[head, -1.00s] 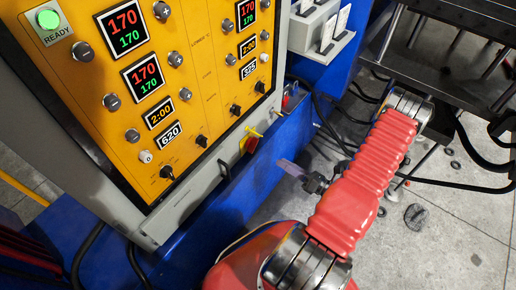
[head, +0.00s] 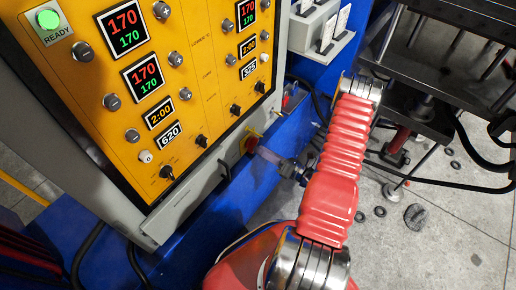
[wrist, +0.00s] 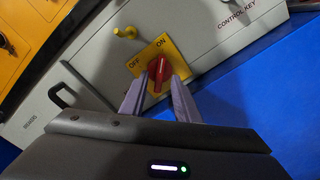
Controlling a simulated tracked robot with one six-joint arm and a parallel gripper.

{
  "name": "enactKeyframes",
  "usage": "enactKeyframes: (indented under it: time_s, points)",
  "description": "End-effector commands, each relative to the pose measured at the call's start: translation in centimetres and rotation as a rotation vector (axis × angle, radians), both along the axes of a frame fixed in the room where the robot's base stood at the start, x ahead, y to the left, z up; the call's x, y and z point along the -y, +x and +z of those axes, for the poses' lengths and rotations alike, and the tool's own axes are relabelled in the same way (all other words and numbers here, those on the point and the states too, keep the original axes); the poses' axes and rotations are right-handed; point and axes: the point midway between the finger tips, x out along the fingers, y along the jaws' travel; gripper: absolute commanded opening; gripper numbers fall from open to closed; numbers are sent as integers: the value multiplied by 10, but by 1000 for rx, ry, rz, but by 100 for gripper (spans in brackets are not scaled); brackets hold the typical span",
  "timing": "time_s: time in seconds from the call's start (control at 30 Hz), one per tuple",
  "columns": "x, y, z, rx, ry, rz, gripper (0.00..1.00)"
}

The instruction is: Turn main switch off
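The main switch is a red rotary knob (wrist: 158,72) on a yellow plate (wrist: 176,58) marked OFF and ON. In the wrist view its upper end points up toward the ON label. My gripper (wrist: 157,82) is open, one finger on each side of the knob; I cannot tell whether either finger touches it.
A black handle (wrist: 62,95) sticks out to the left. The orange control panel (head: 185,75) is above, a blue base (head: 205,205) below, and black press parts (head: 450,60) stand at the right.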

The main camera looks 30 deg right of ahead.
Motion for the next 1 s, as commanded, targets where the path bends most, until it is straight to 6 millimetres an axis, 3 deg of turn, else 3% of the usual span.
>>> enactKeyframes:
  time_s: [0.23, 0.63, 1.0]
  points:
    - [-8, 21, 0, 0, 0, 1, 29]
    - [-9, 25, 0, 0, 0, 0, 28]
    - [-9, 25, 0, -1, 0, 0, 2]
